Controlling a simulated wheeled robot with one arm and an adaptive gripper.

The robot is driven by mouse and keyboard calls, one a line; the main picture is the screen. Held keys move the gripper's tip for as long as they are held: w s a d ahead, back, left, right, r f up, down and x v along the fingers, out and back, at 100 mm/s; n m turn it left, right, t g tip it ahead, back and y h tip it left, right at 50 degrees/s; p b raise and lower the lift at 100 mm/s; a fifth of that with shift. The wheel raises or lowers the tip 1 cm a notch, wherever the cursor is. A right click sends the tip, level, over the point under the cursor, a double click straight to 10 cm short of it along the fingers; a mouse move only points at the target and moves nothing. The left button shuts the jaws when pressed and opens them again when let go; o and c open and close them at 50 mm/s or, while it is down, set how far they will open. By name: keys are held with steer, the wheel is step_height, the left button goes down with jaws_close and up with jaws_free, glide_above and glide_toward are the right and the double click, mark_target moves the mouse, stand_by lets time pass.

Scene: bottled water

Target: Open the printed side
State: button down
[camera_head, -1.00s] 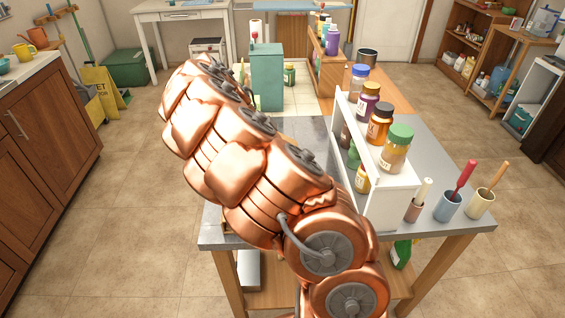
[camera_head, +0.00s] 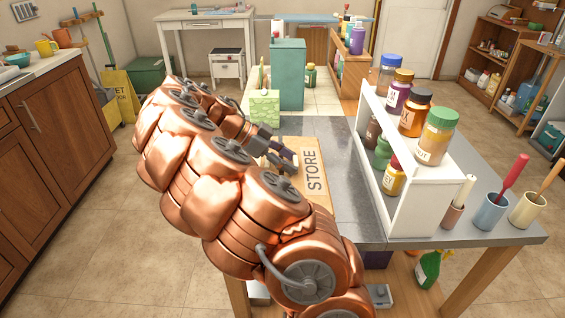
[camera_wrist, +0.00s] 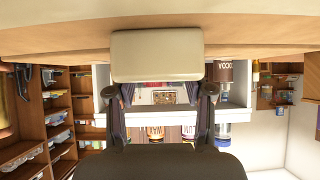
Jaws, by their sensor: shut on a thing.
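A light wooden box or panel (camera_head: 317,178) printed STORE lies on the grey bench, partly hidden behind my arm. My gripper (camera_head: 288,158) is at its left part, low over its surface. In the wrist view, a cream block-like handle (camera_wrist: 157,57) stands out from a pale wooden surface (camera_wrist: 60,40). My gripper's two fingers (camera_wrist: 160,92) are at the two sides of this handle and shut on it. The exact contact at the fingertips is partly hidden.
A white rack (camera_head: 430,205) with several jars stands right of the printed wood, close by. A green patterned box (camera_head: 265,106) and a tall teal box (camera_head: 291,75) stand behind. Grey bench top (camera_head: 340,140) is clear between the printed wood and the rack.

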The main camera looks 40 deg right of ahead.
steer(key=shift+w+a+f+b, duration=0.1)
steer(key=shift+a+f+b, duration=0.05)
steer(key=shift+f+b, duration=0.25)
steer(key=shift+c, duration=2.2)
jaws_free()
steer(key=shift+r, duration=0.15)
steer(key=shift+v, duration=3.65)
